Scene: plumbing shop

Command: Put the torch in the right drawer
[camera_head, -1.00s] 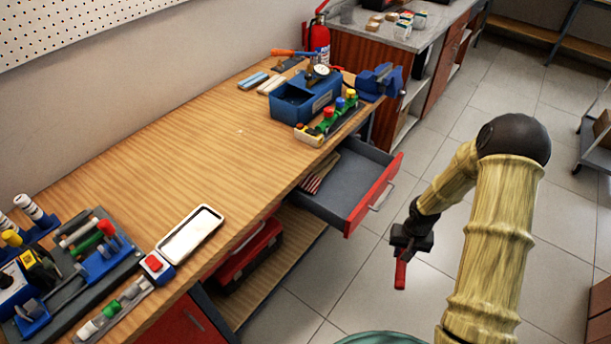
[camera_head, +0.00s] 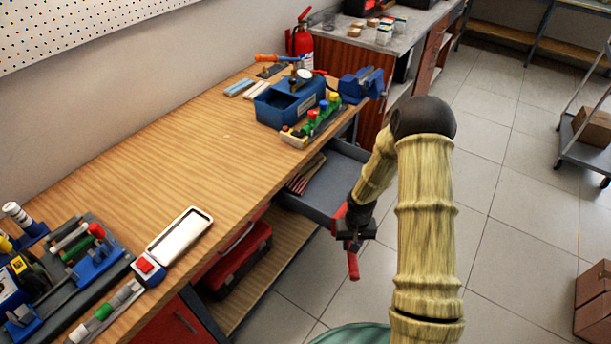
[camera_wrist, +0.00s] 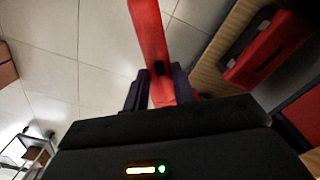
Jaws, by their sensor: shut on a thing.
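My gripper (camera_head: 352,243) is shut on a red torch (camera_head: 353,266), which hangs down below the fingers in the head view. In the wrist view the red torch (camera_wrist: 150,45) stands out between the two dark fingers, with a black spot on its side. The right drawer (camera_head: 322,192) is pulled open under the workbench, with a grey inside and a red front. My gripper and arm hide much of that front. The torch is in front of the drawer, outside it, over the floor side. A striped item (camera_head: 305,175) lies inside the drawer.
The wooden workbench (camera_head: 190,165) carries a blue toolbox (camera_head: 290,102), a blue vise (camera_head: 362,85), a white tray (camera_head: 180,235) and tool racks at the left. A red case (camera_head: 240,260) sits on the shelf below. The tiled floor at right is mostly clear.

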